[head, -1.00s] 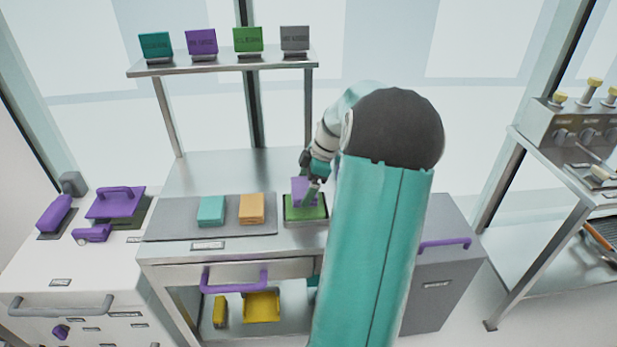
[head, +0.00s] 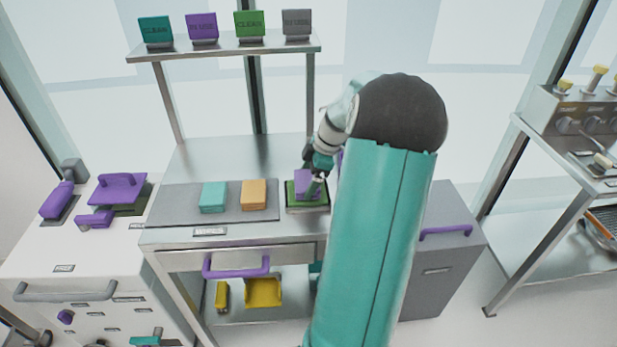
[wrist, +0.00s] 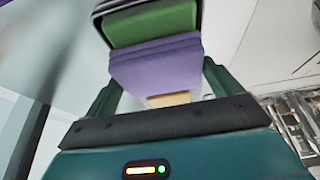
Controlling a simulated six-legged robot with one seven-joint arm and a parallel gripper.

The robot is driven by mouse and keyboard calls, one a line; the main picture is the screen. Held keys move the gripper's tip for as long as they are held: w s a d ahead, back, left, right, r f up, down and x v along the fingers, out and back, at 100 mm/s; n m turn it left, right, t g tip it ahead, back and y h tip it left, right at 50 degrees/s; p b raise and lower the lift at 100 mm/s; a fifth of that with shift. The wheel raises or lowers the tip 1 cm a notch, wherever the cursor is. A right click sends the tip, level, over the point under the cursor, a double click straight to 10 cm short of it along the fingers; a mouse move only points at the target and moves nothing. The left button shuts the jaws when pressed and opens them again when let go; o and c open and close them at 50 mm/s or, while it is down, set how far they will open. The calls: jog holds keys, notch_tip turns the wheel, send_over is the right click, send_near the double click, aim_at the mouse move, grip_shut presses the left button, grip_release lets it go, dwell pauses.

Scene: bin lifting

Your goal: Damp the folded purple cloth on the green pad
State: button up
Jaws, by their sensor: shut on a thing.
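The folded purple cloth (head: 306,184) is at the green pad (head: 318,201), on the right part of the steel bench. My gripper (head: 314,184) is over it, pointing down, and partly covers it. In the wrist view the purple cloth (wrist: 158,68) sits between the fingers of my gripper (wrist: 160,88), which is shut on it. The green pad (wrist: 152,22) in its dark tray shows just beyond the cloth. I cannot tell whether the cloth presses on the pad or hangs slightly above it.
A teal folded cloth (head: 213,197) and an orange one (head: 254,195) lie on a grey mat (head: 178,203) left of the pad. A raised shelf (head: 220,52) with several sign blocks stands behind. Purple-handled tools (head: 117,188) are on the left cabinet.

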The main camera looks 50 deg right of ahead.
aim_at(309, 179)
jog(key=shift+f, duration=0.6)
dwell(1.3)
jog(key=shift+r, duration=3.55)
jog(key=shift+s, duration=0.1)
